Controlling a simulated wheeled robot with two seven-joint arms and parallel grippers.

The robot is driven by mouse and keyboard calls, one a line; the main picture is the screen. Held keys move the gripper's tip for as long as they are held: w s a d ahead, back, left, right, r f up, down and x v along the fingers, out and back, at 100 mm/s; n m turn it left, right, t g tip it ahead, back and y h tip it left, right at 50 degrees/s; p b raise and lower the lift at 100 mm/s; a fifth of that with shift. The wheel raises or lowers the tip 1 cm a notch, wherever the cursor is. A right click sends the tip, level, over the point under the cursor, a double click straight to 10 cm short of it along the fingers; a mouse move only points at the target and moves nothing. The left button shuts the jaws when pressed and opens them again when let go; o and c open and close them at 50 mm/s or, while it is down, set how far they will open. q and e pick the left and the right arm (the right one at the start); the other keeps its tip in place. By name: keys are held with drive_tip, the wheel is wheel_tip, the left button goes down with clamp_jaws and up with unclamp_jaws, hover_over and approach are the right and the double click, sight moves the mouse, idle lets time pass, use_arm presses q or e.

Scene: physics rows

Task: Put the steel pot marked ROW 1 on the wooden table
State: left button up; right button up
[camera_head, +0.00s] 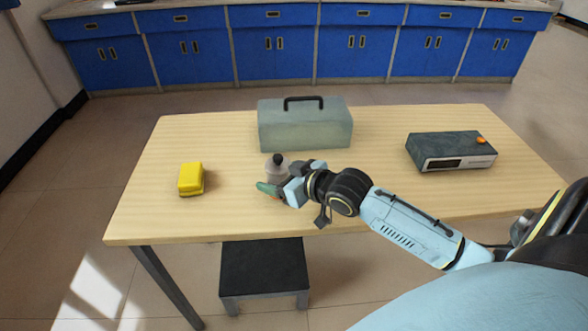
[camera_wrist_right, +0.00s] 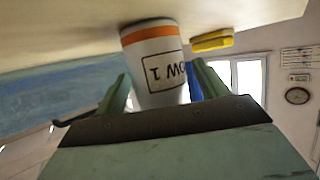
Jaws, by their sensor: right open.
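The steel pot marked ROW 1 (camera_head: 277,168) stands upright on the wooden table (camera_head: 225,222), near the middle. It is a pale grey cylinder with a black knob on top. In the right wrist view, which is turned over, the pot (camera_wrist_right: 155,68) shows an orange band near the table and a boxed black mark, partly cut off by a finger. My right gripper (camera_head: 279,182) is low at the pot, its fingers on either side. In the wrist view the right gripper (camera_wrist_right: 161,75) is open around the pot; contact cannot be told. My left gripper is not in view.
A grey-green toolbox (camera_head: 305,130) with a black handle stands behind the pot. A yellow block (camera_head: 190,178) lies to the left. A dark-topped device (camera_head: 450,150) with an orange knob is at the right. A black stool (camera_head: 264,268) is under the front edge. The table's left front is clear.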

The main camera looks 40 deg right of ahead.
drive_tip(key=p+v, duration=0.2)
drive_tip(key=v, duration=0.3)
drive_tip(key=shift+s+d+r, duration=0.1)
drive_tip(key=shift+s, duration=0.2)
drive_tip(key=p+v, duration=0.1)
drive_tip(key=v, duration=0.3)
drive_tip(key=shift+s+d+r, duration=0.15)
drive_tip(key=shift+s, duration=0.2)
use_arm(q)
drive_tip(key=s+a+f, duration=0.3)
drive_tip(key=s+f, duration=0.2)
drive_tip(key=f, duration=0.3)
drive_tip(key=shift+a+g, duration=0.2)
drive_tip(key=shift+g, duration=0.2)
use_arm(e)
drive_tip(key=shift+s+d+r, duration=0.15)
drive_tip(key=shift+s+r, duration=0.15)
drive_tip(key=shift+s, duration=0.35)
